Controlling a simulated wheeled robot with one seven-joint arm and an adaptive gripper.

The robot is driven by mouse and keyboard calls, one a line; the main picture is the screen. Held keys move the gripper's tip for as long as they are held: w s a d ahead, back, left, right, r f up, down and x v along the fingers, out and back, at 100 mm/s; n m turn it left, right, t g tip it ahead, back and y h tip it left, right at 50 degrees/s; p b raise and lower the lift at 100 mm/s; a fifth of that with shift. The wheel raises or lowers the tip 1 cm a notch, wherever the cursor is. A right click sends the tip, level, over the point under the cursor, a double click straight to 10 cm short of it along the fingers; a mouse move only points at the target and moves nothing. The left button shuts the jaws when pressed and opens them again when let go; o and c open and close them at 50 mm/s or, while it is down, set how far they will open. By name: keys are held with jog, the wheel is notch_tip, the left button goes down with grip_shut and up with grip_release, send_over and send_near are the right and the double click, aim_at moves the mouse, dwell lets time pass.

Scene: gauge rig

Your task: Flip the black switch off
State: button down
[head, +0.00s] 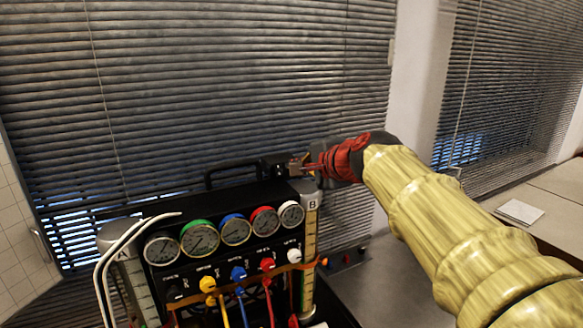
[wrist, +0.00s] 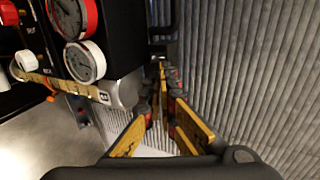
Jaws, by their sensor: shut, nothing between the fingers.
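The gauge rig (head: 225,268) is a black panel with a row of round gauges and a row of coloured knobs below. A dark knob (head: 173,294), under the leftmost gauge, seems to be the black switch; its setting is too small and dark to read. It is out of the wrist view. My gripper (head: 291,168) is above the rig's right end, by the top of the column marked B (head: 312,203), far from the dark knob. In the wrist view its fingers (wrist: 162,75) come together and hold nothing.
A black handle (head: 232,167) rises from the rig's top. White hoses (head: 118,250) curve over its left end, and coloured hoses hang in front. Small controls (head: 347,259) sit to the right of the rig. Window blinds (head: 200,90) stand close behind.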

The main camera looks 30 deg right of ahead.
jog(key=v, duration=0.4)
jog(key=shift+s+r, duration=0.1)
jog(key=shift+r, duration=0.1)
